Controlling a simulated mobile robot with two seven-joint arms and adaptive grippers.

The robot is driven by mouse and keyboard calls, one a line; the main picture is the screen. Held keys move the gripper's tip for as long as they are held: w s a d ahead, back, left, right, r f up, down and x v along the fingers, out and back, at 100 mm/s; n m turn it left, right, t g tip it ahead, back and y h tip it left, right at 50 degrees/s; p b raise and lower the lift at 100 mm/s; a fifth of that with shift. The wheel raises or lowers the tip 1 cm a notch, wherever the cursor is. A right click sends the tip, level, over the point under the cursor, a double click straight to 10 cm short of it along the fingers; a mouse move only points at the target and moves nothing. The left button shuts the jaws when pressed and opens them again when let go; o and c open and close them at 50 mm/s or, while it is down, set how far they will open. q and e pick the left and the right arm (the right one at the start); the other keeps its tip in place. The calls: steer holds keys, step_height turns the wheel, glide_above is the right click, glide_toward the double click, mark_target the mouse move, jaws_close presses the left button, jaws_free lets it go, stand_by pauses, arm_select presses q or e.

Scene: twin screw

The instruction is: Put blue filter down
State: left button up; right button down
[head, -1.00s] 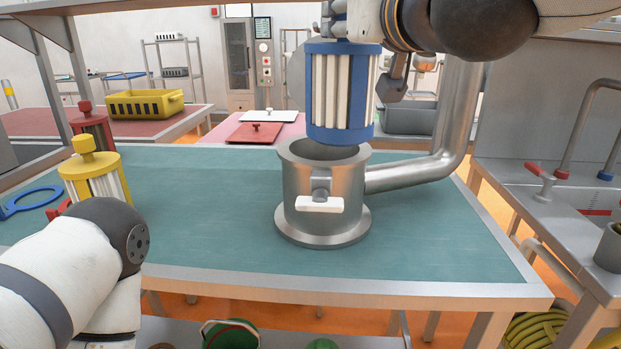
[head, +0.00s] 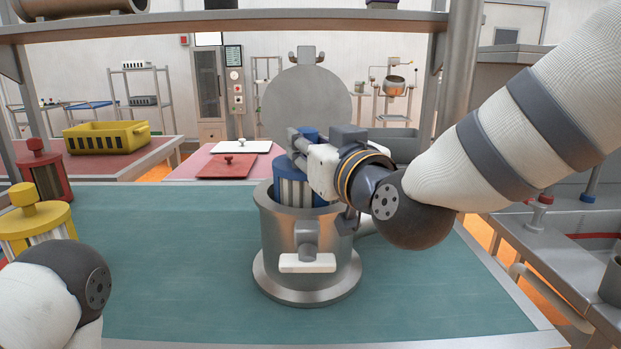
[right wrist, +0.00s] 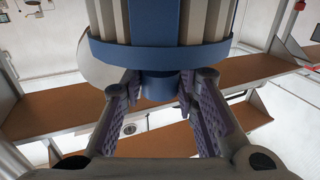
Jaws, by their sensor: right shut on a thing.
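The blue filter (head: 290,188), with white pleats, stands upright, its lower part inside the open metal housing (head: 305,245) on the teal bench. Its blue top and upper pleats show above the rim; its bottom is hidden. My right gripper (head: 312,145) is above the housing, shut on the filter's top knob. In the right wrist view, the blue filter (right wrist: 150,30) fills the top, and its knob lies between the fingers of my right gripper (right wrist: 160,90). Part of my left arm shows at the lower left of the head view; its gripper is out of view.
A yellow filter (head: 38,218) and a red filter (head: 44,172) stand at the left. A large round metal lid (head: 306,95) stands upright behind the housing. The bench (head: 170,240) is clear left of the housing. An overhead shelf (head: 200,25) crosses the top.

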step_height(320, 180, down, 5)
stand_by(0.3)
steer(key=c, duration=1.2)
jaws_free()
steer(key=shift+f, duration=0.15)
steer(key=shift+c, duration=0.2)
